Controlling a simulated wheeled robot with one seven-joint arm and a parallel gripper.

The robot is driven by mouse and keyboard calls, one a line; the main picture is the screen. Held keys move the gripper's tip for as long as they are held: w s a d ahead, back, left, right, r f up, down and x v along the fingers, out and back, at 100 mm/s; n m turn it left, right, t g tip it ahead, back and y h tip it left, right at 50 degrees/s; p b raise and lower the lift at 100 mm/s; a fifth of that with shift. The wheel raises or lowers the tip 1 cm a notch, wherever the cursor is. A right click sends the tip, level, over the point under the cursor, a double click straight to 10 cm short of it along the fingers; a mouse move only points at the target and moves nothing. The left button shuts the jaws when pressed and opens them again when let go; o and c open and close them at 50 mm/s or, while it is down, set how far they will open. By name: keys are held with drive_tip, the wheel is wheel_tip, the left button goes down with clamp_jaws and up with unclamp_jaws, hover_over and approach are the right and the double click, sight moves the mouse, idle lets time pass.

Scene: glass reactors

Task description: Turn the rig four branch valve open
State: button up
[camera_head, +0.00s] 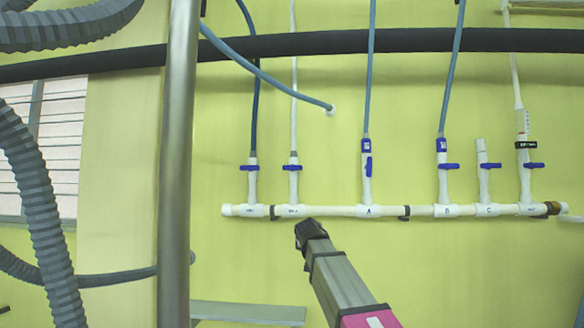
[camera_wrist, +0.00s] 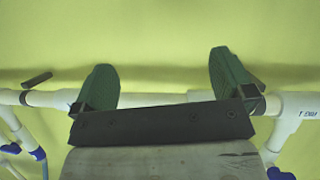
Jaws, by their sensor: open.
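A white manifold pipe (camera_head: 335,211) runs along the yellow wall with several branch valves. The second valve from the left (camera_head: 293,183) has a small label that may mark rig four; it is too small to read surely. Its blue handle (camera_head: 292,168) lies crosswise to its branch. My gripper (camera_head: 308,232) is just below the pipe, right of that branch's tee. In the wrist view my gripper (camera_wrist: 166,80) is open and empty, its green fingertips apart, with the pipe (camera_wrist: 155,99) crossing behind. A labelled tee (camera_wrist: 299,105) is right of the fingers, and part of a blue handle (camera_wrist: 280,173) shows below it.
The valve at A has its blue handle (camera_head: 368,167) in line with its branch. Other handles, such as the one at B (camera_head: 449,166), lie crosswise. A grey vertical pole (camera_head: 176,180) and a ribbed hose (camera_head: 45,210) stand at left. A thick black pipe (camera_head: 330,43) crosses above.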

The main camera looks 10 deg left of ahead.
drive_tip(key=s+a+r+t, duration=0.1)
drive_tip(key=a+r+t, duration=0.3)
drive_tip(key=r, duration=1.1)
drive_tip(key=t+y, duration=0.1)
approach(292, 166)
drive_tip(key=w, duration=0.9)
drive_tip(key=shift+w+d+r, duration=0.1)
drive_tip(key=shift+w+d, duration=0.05)
drive_tip(key=shift+w, duration=0.15)
drive_tip(key=c, duration=0.7)
